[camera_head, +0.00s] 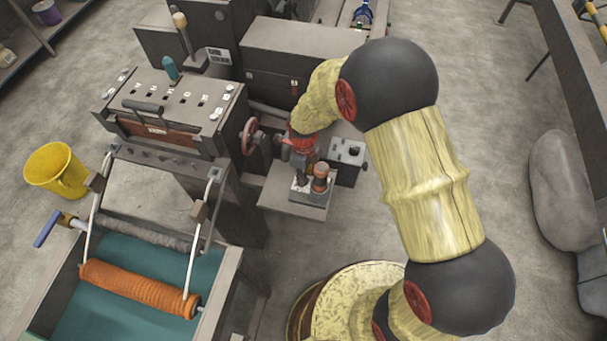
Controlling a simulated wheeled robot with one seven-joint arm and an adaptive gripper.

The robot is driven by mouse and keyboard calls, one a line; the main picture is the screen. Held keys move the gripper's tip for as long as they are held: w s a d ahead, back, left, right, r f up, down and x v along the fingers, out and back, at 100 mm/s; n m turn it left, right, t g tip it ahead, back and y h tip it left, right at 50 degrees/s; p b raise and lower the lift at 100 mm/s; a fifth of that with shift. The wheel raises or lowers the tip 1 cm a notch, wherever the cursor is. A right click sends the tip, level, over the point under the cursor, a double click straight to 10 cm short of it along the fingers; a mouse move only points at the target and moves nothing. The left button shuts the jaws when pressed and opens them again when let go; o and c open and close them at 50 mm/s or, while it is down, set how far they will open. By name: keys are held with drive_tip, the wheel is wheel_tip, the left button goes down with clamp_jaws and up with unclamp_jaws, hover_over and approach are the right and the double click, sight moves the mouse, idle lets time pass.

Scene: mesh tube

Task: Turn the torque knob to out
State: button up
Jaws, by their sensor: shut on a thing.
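My arm reaches over from the right, and my gripper (301,165) points down over a small side shelf beside the dark machine. It is shut on a small part that looks like the torque knob, but the fingers cover most of it. A small device with a pale base (311,200) stands on the shelf under the gripper. A copper-topped post (321,171) rises from it, close to the right of the fingers. The knob's markings and its setting are too small to read.
A red handwheel (250,136) stands just left of my gripper. A grey block (347,152) with a dark hole is to its right. The control box (170,105), teal tray (120,312) with an orange roller (140,288), and yellow bucket (57,170) are further left.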

drive_tip(key=shift+c, duration=0.7)
drive_tip(key=n, duration=0.4)
drive_tip(key=shift+n+p, duration=0.3)
drive_tip(key=shift+p, duration=0.1)
drive_tip(key=o, duration=1.2)
drive_tip(key=shift+c, duration=0.2)
wheel_tip(320, 180, up, 12)
